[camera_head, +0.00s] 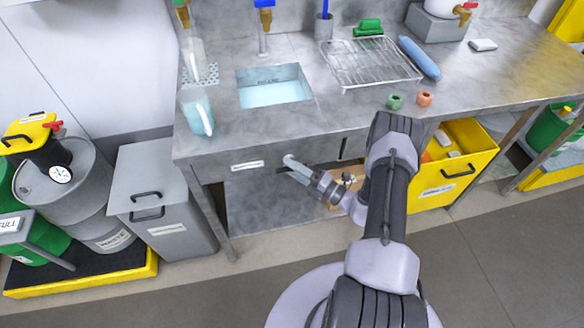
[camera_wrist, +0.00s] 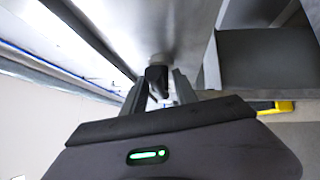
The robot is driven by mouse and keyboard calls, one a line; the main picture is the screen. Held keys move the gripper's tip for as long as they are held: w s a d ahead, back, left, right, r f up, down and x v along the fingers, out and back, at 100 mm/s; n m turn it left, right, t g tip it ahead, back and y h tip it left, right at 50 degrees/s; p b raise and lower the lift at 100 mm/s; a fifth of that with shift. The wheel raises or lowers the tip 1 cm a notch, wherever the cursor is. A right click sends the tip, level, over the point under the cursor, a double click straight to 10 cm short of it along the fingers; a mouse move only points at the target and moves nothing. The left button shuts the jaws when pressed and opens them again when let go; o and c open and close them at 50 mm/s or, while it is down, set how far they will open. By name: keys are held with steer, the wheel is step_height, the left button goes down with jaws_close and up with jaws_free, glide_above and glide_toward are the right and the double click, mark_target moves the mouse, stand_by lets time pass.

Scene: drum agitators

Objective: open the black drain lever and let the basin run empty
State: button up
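The basin (camera_head: 247,96) is sunk in the steel counter and holds pale blue water. My gripper (camera_head: 291,166) is low at the counter's front edge, below and to the right of the basin. In the wrist view, a short black piece (camera_wrist: 157,77), which looks like the drain lever, hangs from a round metal fitting. The fingers of my gripper (camera_wrist: 159,92) stand apart on either side of it. I cannot tell whether either finger touches it. In the head view the lever is hidden beneath the counter.
On the steel counter (camera_head: 310,120) are a pitcher (camera_head: 196,111) left of the basin and a wire rack (camera_head: 365,62) to its right. A grey bin (camera_head: 160,195) stands left of the counter leg. A yellow crate (camera_head: 437,195) is under the counter, right of my arm.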

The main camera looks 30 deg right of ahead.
jaws_close()
steer(key=shift+r+n+g+p, duration=0.1)
steer(key=shift+n+g+p, duration=0.2)
steer(key=shift+p, duration=0.05)
steer(key=shift+r+n+g+h+p, duration=0.2)
steer(key=shift+n+g+h+p, duration=0.2)
steer(key=shift+n+g+p, duration=0.45)
steer(key=n+g+h+p, duration=0.2)
steer(key=n+p, duration=0.1)
steer(key=p, duration=0.2)
steer(key=shift+g, duration=0.25)
steer(key=n+g+h+p, duration=0.2)
steer(key=h+p, duration=0.1)
steer(key=h, duration=0.1)
steer(key=shift+a+f, duration=0.1)
steer(key=shift+f+n+g+h+p, duration=0.15)
steer(key=shift+n+g+h, duration=0.2)
steer(key=shift+n+h, duration=0.4)
steer(key=shift+r+n+g+h+p, duration=0.15)
steer(key=shift+n+g+h, duration=0.25)
steer(key=shift+h, duration=0.55)
steer(key=shift+f, duration=0.1)
